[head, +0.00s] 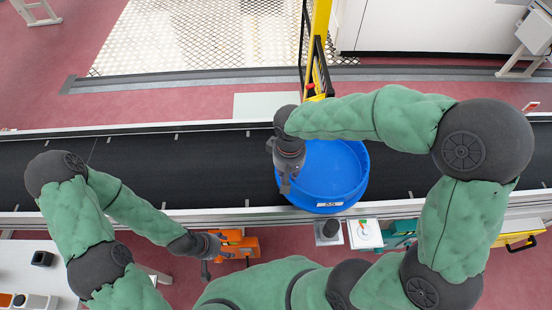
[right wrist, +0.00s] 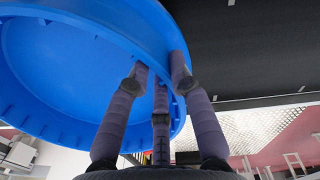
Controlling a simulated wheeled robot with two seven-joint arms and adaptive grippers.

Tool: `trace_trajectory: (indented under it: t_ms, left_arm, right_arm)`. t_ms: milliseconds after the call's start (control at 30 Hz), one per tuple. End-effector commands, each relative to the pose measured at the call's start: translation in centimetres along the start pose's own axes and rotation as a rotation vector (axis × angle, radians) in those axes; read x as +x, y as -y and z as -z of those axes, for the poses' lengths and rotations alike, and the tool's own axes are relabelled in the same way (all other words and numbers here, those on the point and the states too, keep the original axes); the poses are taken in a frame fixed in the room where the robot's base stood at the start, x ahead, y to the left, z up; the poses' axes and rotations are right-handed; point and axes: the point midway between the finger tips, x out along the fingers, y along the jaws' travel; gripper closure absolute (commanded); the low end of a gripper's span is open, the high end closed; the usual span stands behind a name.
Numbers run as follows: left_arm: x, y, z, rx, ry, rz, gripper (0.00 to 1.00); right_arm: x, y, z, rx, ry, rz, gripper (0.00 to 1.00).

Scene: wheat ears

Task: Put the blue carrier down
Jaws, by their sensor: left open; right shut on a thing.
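The blue carrier (head: 335,172) is a round, wide tub with a small white label at its front. In the head view it overlaps the dark conveyor belt (head: 225,178) and its front rail. I cannot tell whether it touches the belt. My right gripper (head: 285,182) is shut on the carrier's left rim, its fingers on both sides of the wall. The right wrist view shows the carrier (right wrist: 70,75) filling the upper left, with the right gripper's fingers (right wrist: 160,75) at its rim. My left gripper (head: 208,268) is open and empty, below the front rail.
An orange device (head: 241,249) stands beside my left gripper. A white scale-like device (head: 365,234) and a dark cup (head: 328,231) stand in front of the belt, below the carrier. A yellow post (head: 318,45) rises behind it. The belt left of the carrier is clear.

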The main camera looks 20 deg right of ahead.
Motion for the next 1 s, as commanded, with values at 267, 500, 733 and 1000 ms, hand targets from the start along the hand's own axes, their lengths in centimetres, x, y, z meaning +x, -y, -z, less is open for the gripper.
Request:
trace_trajectory:
  t_ms: [267,500,733,1000]
  left_arm:
    - [1.5,0.5,0.1,0.000,0.000,0.000,0.36]
    - [2.8,1.0,0.1,0.000,0.000,0.000,0.36]
    - [3.9,1.4,0.2,0.000,0.000,0.000,0.36]
    - [4.2,1.5,0.2,0.000,0.000,0.000,0.36]
  right_arm:
    - [2.2,0.8,4.8,-0.001,-0.004,-0.001,1.00]
    - [4.6,1.5,8.4,-0.002,-0.001,-0.001,1.00]
    - [7.5,1.9,10.8,0.000,-0.003,-0.001,1.00]
    - [8.4,2.1,11.8,0.000,-0.005,-0.001,1.00]
